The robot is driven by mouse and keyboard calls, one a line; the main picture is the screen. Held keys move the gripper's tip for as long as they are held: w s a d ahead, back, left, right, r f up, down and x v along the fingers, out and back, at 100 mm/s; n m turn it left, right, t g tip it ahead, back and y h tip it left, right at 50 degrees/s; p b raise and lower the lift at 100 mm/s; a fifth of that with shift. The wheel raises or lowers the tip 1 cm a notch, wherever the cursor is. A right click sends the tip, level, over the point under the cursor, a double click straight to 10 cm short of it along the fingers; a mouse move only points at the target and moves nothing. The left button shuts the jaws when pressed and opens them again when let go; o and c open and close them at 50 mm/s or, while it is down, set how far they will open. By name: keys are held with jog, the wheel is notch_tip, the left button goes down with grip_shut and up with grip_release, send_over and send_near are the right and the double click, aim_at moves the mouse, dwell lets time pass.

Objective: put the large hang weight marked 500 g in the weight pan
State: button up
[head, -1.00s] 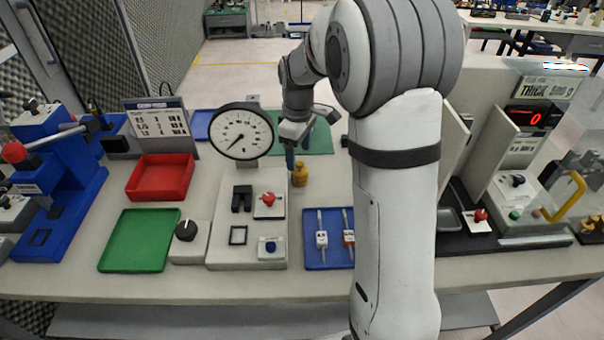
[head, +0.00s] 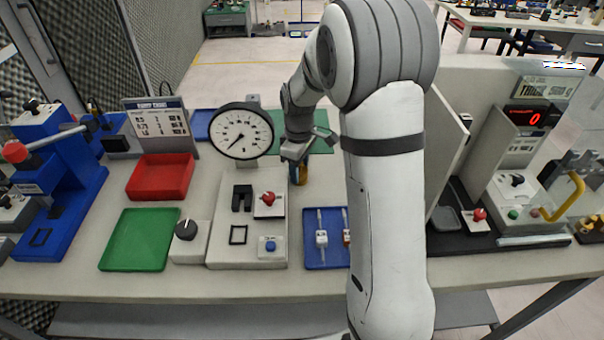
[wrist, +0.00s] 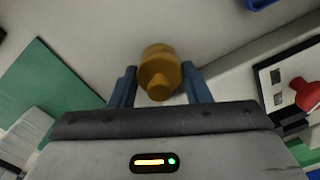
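A brass-coloured weight (wrist: 160,72) stands upright on the pale bench top. In the wrist view it is between the two blue fingers of my gripper (wrist: 160,84), with a narrow gap at each side. My fingers are apart and around it. In the head view my gripper (head: 298,165) is lowered over the weight (head: 299,177), which is partly hidden by the fingers. No mark is legible on the weight. I cannot make out which thing is the weight pan.
A dial gauge (head: 240,131) stands just left of my gripper. A pale fixture plate (head: 222,254) with a red knob (head: 267,198) and a blue tray (head: 322,262) lie nearer. Red (head: 160,180) and green (head: 138,240) trays are at left. More brass pieces (head: 590,230) are at far right.

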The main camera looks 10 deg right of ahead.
grip_shut()
